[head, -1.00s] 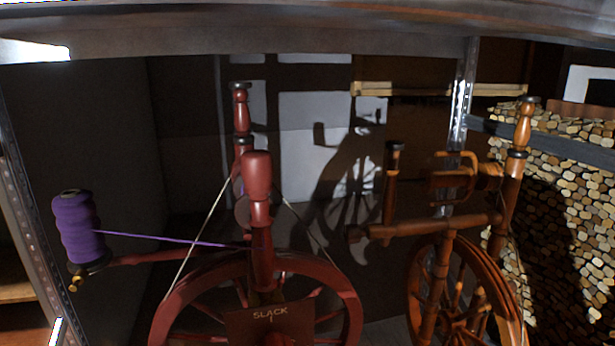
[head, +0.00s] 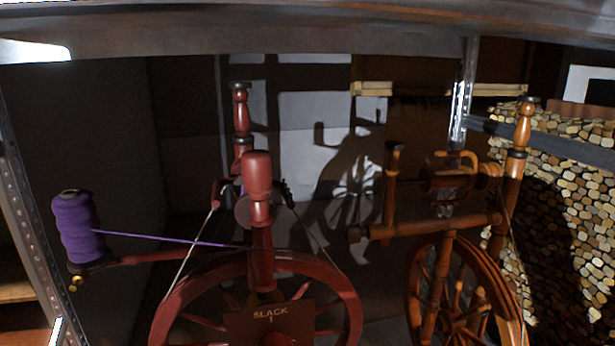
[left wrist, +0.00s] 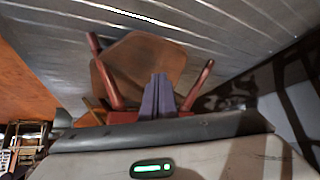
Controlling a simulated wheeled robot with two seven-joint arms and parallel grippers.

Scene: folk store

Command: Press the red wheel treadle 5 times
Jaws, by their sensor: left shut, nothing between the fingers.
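The red spinning wheel (head: 350,300) stands at centre-left in the head view, with a sign (head: 270,318) reading "SLACK 1" in front of it. Its treadle is out of the head view. In the left wrist view a brown paddle-shaped board (left wrist: 140,58), which looks like the treadle, lies between two red legs (left wrist: 199,85). My right gripper is in neither view.
A purple yarn bobbin (head: 78,228) sits left of the red wheel, its strand (head: 160,238) running to the wheel. A second, orange-brown spinning wheel (head: 415,275) stands close on the right. Metal posts (head: 463,95) and a stacked-log wall (head: 570,215) lie beyond.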

